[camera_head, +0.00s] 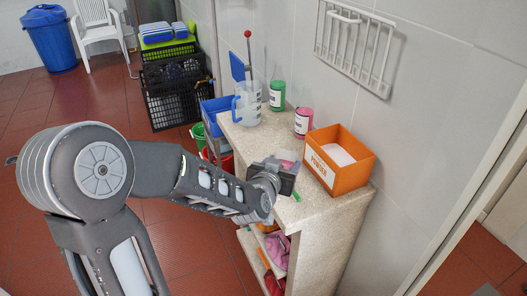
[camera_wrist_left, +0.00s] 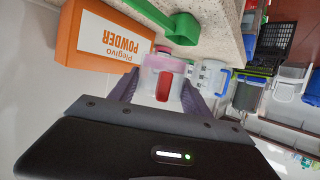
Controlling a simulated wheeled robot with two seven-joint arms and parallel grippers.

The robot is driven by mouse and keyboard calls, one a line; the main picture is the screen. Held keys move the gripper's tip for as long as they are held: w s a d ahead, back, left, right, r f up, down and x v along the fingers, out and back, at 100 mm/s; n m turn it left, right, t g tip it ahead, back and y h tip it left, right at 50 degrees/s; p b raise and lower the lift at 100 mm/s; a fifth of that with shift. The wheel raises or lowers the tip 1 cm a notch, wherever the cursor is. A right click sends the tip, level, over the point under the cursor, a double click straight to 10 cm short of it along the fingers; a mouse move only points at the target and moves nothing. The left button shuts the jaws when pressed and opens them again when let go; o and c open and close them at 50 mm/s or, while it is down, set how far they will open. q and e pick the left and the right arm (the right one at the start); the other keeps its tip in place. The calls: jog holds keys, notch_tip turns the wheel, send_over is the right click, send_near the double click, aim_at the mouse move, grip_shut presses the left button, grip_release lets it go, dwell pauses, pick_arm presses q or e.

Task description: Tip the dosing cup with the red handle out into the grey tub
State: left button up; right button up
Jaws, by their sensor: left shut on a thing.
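My left gripper (camera_wrist_left: 160,92) is shut on the dosing cup (camera_wrist_left: 158,64), a small clear cup with a red handle (camera_wrist_left: 163,86) between the purple fingers in the left wrist view. In the head view the left gripper (camera_head: 286,172) is over the front of the stone counter, left of the orange powder box. The cup there is a small pale pink patch, partly hidden by the gripper; I cannot tell its fill or exact tilt. I cannot identify the grey tub for certain. My right gripper is not in view.
The orange powder box (camera_head: 353,174) stands close by on the counter (camera_head: 260,138). A green scoop (camera_wrist_left: 182,28) lies near the gripper. A clear jug (camera_head: 247,104), a green can (camera_head: 277,95) and a pink can (camera_head: 303,123) stand farther back. Black crates (camera_head: 172,95) stand on the floor.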

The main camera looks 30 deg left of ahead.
pick_arm(q)
jog(key=s+d+f+m+h+p, duration=0.1)
jog(key=d+m+h, duration=0.1)
jog(key=d, duration=0.7)
jog(key=shift+s+d, duration=0.3)
jog(key=shift+d, duration=0.1)
jog(key=shift+a+f, duration=0.1)
jog(key=shift+a, duration=0.05)
